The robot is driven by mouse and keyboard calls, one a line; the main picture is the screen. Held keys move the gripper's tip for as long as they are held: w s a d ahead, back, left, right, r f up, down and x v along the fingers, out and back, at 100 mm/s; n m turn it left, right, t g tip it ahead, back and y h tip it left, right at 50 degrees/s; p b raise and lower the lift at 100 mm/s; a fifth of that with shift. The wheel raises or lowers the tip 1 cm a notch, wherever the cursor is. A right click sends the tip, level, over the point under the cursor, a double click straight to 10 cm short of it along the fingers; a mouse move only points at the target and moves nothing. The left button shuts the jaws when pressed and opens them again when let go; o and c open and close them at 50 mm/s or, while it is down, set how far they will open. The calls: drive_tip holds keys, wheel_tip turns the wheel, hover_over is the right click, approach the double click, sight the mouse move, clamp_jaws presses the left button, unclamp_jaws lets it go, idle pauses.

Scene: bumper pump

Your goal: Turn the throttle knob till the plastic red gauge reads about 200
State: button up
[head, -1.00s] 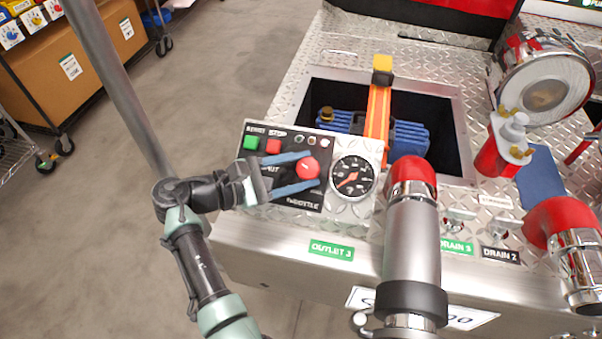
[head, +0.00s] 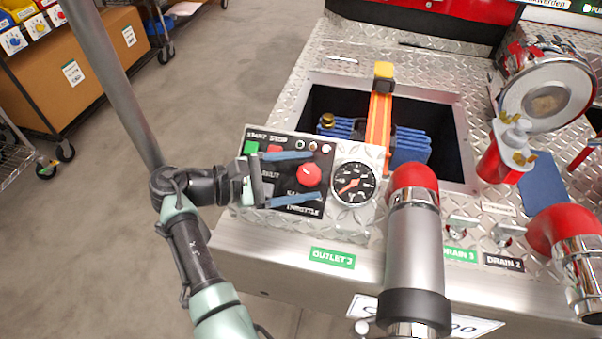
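The red throttle knob (head: 309,175) sits on the black control panel (head: 298,209), above the "THROTTLE" label. The gauge (head: 354,184) is right of the knob, with a black dial, white marks and a red needle pointing to the lower left; its numbers are too small to read. My gripper (head: 317,177) comes in from the left, over the panel. Its two blue fingers are apart, one above and one below the knob, with visible gaps, so it appears open and holds nothing.
Green start (head: 251,147) and red stop buttons lie near the upper finger. A large red-and-silver outlet pipe (head: 414,240) stands right of the gauge. An orange bar (head: 379,105) with a yellow end crosses the open bay behind.

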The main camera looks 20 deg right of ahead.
drive_tip(key=v, duration=0.7)
drive_tip(key=shift+a+r, duration=0.1)
drive_tip(key=shift+a, duration=0.15)
idle(0.3)
